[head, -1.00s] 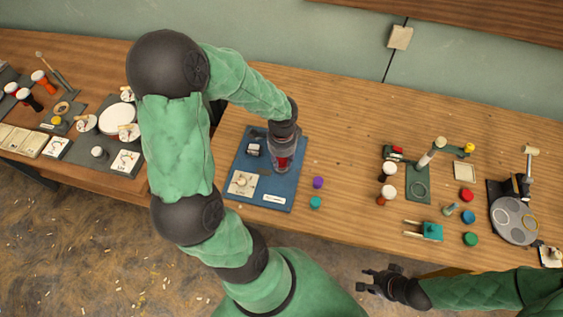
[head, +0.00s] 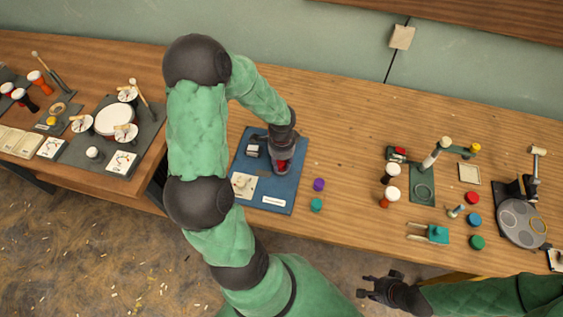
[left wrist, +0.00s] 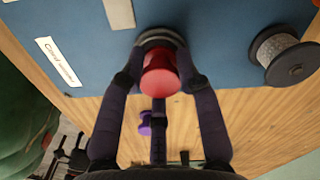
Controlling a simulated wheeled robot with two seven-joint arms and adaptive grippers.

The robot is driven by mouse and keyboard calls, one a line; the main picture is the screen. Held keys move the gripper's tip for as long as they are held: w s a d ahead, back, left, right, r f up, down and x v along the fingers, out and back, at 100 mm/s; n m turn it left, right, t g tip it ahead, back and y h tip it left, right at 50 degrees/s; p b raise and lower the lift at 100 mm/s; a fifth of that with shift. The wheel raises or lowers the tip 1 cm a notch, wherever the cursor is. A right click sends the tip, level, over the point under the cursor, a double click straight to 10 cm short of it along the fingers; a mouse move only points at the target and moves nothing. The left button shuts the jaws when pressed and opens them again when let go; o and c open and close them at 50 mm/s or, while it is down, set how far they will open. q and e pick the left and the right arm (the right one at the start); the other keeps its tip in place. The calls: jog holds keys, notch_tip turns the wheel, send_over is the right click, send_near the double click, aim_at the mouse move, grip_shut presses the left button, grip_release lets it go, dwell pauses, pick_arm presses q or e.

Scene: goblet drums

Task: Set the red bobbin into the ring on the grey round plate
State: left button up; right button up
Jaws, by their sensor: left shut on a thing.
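The red bobbin (head: 282,166) is between the fingers of my left gripper (head: 281,158), low over the blue mat (head: 284,196). In the left wrist view the fingers (left wrist: 160,82) are shut on the red bobbin (left wrist: 161,77). A grey rim (left wrist: 160,36) shows behind it; I cannot tell whether they touch. The grey round plate (head: 518,236) is far to the right on the bench, with paler round patches and a yellowish ring (head: 538,227). My right gripper (head: 370,287) is empty and appears open in front of the bench edge.
Small drums (head: 390,198), a green stand (head: 423,187) and red, blue and green pieces crowd the right side. The middle bench is fairly clear.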

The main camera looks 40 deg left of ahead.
pick_arm(q)
jog(key=shift+f, duration=0.3)
jog(key=shift+f+b, duration=0.1)
jog(key=shift+b, duration=0.25)
jog(key=shift+s+d+f, duration=0.15)
jog(key=shift+s+d, duration=0.05)
jog(key=o, duration=0.7)
jog(key=shift+o, duration=0.6)
jog(key=shift+w+a+f, duration=0.1)
jog(key=shift+f, duration=0.15)
jog(key=shift+r, duration=0.2)
